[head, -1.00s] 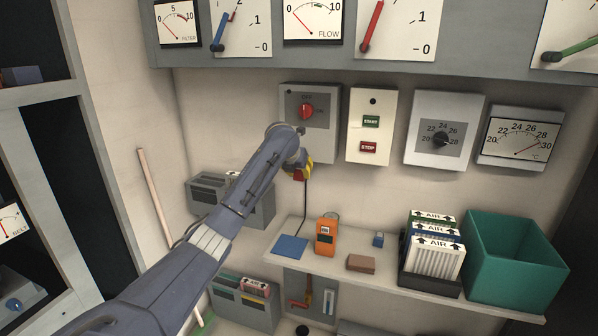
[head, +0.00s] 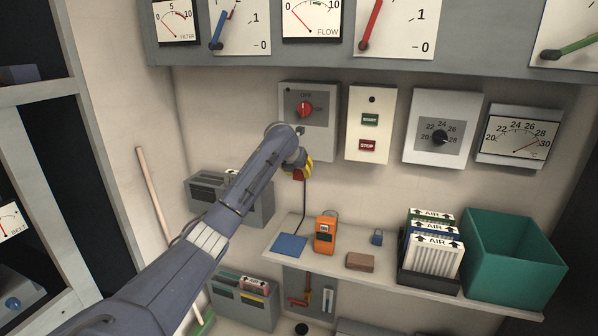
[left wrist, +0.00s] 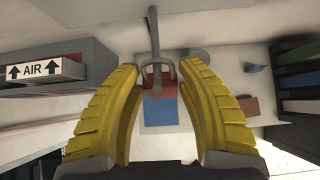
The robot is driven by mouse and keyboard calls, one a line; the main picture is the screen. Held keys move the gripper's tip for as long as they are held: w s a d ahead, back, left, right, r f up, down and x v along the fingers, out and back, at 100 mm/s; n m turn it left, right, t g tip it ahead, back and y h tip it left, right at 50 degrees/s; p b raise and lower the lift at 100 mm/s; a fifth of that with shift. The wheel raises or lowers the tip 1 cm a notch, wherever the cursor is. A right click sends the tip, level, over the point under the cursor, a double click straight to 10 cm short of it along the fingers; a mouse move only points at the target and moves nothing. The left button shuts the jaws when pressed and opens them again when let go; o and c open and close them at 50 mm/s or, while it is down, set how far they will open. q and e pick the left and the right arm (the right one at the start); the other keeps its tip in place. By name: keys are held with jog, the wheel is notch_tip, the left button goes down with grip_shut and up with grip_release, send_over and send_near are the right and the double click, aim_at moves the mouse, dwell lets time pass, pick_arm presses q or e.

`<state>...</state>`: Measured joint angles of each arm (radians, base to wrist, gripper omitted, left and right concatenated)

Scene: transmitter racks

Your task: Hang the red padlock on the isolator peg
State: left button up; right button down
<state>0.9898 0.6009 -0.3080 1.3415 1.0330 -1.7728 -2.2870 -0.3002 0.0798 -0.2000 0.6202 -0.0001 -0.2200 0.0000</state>
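The isolator (head: 322,122) is a grey wall box with a red rotary knob. My left gripper (head: 302,168) is just below its lower left part. The red padlock (head: 298,174) shows partly beneath the fingers; they hide the rest. My right gripper is not in view.
A shelf (head: 400,284) below holds a blue mat (head: 290,246), an orange device (head: 325,235), a brown block (head: 360,262), a small blue padlock (head: 377,238), AIR filters (head: 436,258) and a green bin (head: 515,262). A START/STOP box (head: 370,125) stands right of the isolator.

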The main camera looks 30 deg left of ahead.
pick_arm(q)
jog(key=o, duration=0.4)
